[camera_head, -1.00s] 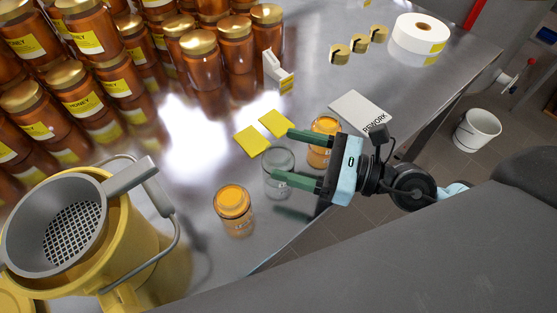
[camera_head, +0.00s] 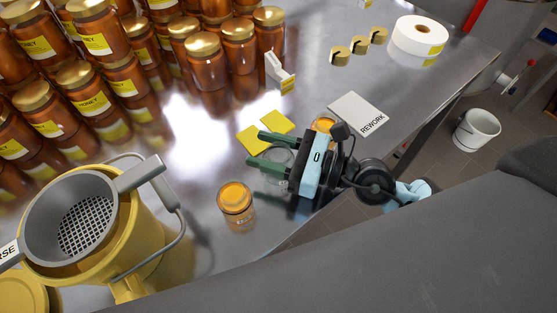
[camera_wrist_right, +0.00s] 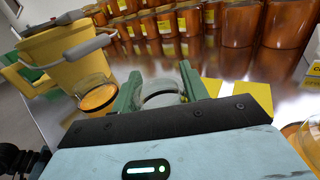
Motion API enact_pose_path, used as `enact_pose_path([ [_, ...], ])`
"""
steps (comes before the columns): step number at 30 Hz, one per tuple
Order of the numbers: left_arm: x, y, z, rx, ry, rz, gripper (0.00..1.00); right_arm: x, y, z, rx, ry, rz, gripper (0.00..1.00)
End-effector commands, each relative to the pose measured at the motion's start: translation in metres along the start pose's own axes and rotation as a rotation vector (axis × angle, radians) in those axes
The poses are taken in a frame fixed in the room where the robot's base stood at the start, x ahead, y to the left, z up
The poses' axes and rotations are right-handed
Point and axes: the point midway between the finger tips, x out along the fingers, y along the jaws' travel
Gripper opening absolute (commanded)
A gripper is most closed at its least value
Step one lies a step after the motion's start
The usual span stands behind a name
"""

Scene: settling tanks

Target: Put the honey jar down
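My right gripper (camera_head: 256,150) has its two green fingers closed in on both sides of a clear glass jar (camera_head: 283,154), partly hidden by the fingers. In the right wrist view the jar (camera_wrist_right: 161,93) stands between the fingers with little or no gap. I cannot tell whether its base touches the table. An open-topped jar of orange honey (camera_head: 236,203) stands on the metal table near the front edge. Another orange-filled jar (camera_head: 324,123) is mostly hidden behind the gripper. My left gripper is not in view.
Two yellow cards (camera_head: 277,122) lie behind the gripper. A white REWORK card (camera_head: 357,113) lies to its right. A yellow bucket with a grey strainer (camera_head: 150,250) stands at the left. Several gold-lidded honey jars (camera_head: 238,50) fill the back left. A white roll (camera_head: 420,35) sits at the back right.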

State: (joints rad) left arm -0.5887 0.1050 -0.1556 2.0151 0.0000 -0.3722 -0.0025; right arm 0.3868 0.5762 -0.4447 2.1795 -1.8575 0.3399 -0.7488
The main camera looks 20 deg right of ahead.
Motion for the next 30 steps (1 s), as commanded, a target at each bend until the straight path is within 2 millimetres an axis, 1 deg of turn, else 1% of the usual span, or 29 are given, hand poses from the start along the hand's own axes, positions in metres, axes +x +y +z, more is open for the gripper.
enact_pose_path([
  [1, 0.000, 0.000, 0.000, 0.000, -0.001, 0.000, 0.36, 0.000, 0.000, -0.003, 0.002, 0.006, 0.001, 0.29],
  [5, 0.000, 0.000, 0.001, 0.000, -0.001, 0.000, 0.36, 0.000, 0.001, -0.004, 0.003, 0.009, 0.002, 0.12],
  [7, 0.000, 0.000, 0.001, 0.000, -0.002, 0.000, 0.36, 0.000, 0.000, -0.004, 0.003, 0.008, 0.002, 0.11],
  [8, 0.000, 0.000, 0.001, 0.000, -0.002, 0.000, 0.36, 0.000, 0.001, -0.004, 0.003, 0.009, 0.002, 0.07],
  [14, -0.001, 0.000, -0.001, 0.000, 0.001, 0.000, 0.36, -0.001, 0.001, -0.004, 0.004, 0.013, 0.002, 0.07],
  [17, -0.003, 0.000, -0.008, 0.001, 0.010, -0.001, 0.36, 0.000, 0.001, 0.005, 0.002, 0.012, 0.004, 0.07],
  [20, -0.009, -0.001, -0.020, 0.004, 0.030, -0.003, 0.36, 0.000, 0.001, 0.024, -0.002, 0.006, 0.002, 0.07],
  [23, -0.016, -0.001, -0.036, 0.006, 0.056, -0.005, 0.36, 0.001, 0.000, 0.050, -0.006, 0.000, 0.002, 0.07],
  [24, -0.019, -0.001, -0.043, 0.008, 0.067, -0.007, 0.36, 0.001, 0.000, 0.061, -0.008, -0.002, 0.001, 0.07],
  [27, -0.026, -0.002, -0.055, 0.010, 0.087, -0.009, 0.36, 0.001, 0.000, 0.089, -0.010, -0.005, 0.001, 0.07],
  [30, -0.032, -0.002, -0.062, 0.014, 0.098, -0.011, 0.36, 0.001, 0.000, 0.115, -0.009, -0.007, 0.000, 0.07],
])
